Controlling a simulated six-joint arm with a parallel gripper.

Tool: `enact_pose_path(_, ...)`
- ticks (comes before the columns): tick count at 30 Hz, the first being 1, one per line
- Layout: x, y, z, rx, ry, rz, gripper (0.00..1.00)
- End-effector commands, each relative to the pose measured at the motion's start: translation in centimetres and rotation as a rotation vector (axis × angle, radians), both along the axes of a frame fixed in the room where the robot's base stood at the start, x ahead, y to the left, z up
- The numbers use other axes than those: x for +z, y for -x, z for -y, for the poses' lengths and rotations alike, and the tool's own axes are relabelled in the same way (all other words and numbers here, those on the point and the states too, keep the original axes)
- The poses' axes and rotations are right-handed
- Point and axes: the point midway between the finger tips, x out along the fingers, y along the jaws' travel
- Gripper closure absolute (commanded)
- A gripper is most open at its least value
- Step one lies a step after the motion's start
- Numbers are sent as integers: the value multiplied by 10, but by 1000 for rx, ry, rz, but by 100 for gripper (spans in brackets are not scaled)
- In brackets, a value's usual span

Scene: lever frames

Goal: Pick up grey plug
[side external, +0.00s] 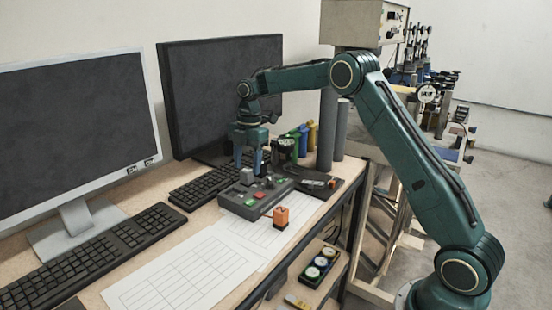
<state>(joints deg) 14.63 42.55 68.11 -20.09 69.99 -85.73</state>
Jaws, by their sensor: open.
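A small grey block (246,176), which looks like the grey plug, stands upright on the far left part of a dark grey control panel (236,205) with red and green buttons. My gripper (248,168) points down just above this block. Its two fingers are apart, with one toward each side of the block's top. I cannot tell from this view whether the fingers touch the block or how far down they reach.
A black stand (318,186) is to the right, with coloured bottles (303,137) behind. Keyboards (92,256) and monitors (72,135) fill the left and back. Paper sheets (185,270) lie flat in front.

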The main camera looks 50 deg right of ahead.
Motion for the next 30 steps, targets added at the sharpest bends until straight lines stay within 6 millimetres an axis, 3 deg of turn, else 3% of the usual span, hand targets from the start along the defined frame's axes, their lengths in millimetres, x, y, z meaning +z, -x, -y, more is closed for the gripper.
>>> enact_pose_path(3,-17,1,-3,1,0,-3,47)
enact_pose_path(9,-32,0,-4,2,0,-1,47)
enact_pose_path(25,-33,0,-4,1,1,0,47)
enact_pose_path(30,-33,0,-4,1,1,0,79)
